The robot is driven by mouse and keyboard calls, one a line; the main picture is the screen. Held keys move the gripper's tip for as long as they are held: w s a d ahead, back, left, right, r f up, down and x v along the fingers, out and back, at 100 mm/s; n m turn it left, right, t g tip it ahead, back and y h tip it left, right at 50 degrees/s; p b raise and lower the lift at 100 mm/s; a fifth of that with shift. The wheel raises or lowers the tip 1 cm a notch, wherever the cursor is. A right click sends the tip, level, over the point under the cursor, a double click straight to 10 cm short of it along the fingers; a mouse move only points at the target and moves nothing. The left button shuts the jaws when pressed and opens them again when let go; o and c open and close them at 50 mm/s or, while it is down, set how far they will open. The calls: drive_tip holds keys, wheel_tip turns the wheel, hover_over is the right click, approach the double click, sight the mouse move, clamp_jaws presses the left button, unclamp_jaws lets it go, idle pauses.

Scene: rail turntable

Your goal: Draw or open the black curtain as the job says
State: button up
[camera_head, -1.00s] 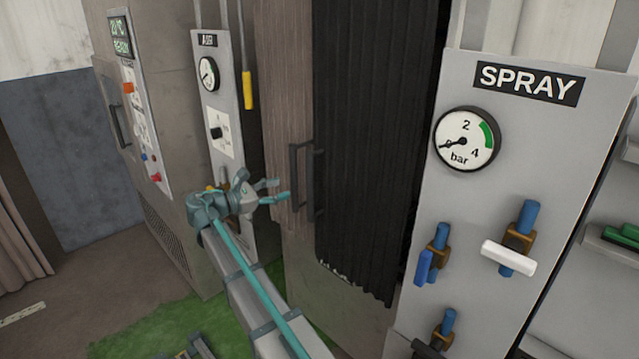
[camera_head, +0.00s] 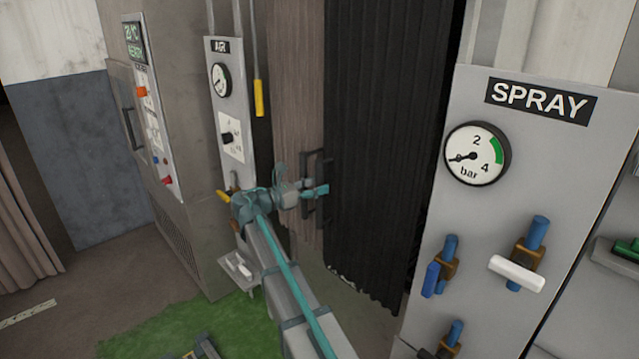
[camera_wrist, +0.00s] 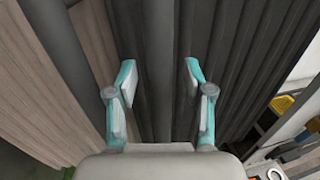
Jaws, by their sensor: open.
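The black curtain (camera_head: 385,130) hangs in vertical folds, right of a brown curtain (camera_head: 297,90) and left of the SPRAY panel. A dark upright handle (camera_head: 307,165) shows at its left edge. My gripper (camera_head: 316,182) is in front of this handle, with its fingers pointing right toward the curtain. In the wrist view my gripper (camera_wrist: 160,72) is open, with dark folds of the black curtain (camera_wrist: 155,40) ahead between its fingers. I cannot tell whether the fingers touch the handle or the cloth. Part of the handle is hidden by the gripper.
The SPRAY panel (camera_head: 505,165) with a gauge and valves stands at the right. The AIR panel (camera_head: 228,115) and a grey cabinet (camera_head: 180,60) stand at the left. A green mat (camera_head: 170,325) lies on the floor below.

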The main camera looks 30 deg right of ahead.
drive_tip(key=shift+d, duration=0.65)
clamp_jaws()
